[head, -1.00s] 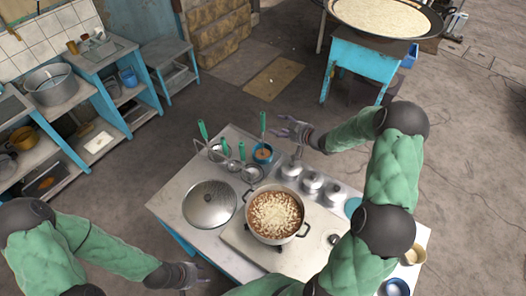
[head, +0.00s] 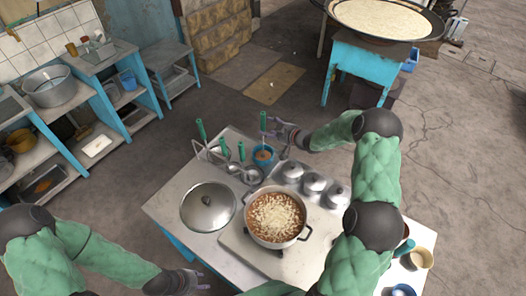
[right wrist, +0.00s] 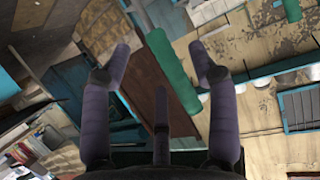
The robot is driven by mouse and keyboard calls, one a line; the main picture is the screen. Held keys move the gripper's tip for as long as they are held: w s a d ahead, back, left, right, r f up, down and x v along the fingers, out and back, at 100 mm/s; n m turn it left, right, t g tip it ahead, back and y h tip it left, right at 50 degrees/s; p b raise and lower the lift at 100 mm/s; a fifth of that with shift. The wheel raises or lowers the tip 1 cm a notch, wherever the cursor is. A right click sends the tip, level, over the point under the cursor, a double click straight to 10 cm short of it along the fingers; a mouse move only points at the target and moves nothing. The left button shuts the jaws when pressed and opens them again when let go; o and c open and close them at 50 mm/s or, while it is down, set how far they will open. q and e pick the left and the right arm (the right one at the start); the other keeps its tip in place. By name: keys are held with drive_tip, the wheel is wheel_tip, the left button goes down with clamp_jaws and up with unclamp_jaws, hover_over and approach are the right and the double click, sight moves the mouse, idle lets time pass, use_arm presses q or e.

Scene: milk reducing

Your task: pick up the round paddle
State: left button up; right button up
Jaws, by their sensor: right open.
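Several green-handled utensils stand at the back of the work table; I cannot tell for sure which is the round paddle. One green handle (head: 263,121) stands upright in a blue cup (head: 263,155). My right gripper (head: 276,130) is beside that handle, just to its right, open and apparently empty. In the right wrist view a green handle (right wrist: 172,72) shows between the spread fingertips (right wrist: 163,65). Other green handles (head: 201,130) are to the left, over round metal heads (head: 252,175). My left gripper (head: 201,281) is open and empty at the table's front left.
A pot of food (head: 276,217) sits on the stove, with a metal lid (head: 208,205) to its left. Several lidded metal canisters (head: 313,183) stand right of the utensils, close under my right arm. A tan cup (head: 421,258) is at the right edge.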

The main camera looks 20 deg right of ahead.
sight(264, 125)
drive_tip(key=x, duration=0.4)
drive_tip(key=shift+w+r, duration=0.1)
drive_tip(key=shift+w, duration=0.1)
clamp_jaws()
drive_tip(key=shift+r, duration=0.1)
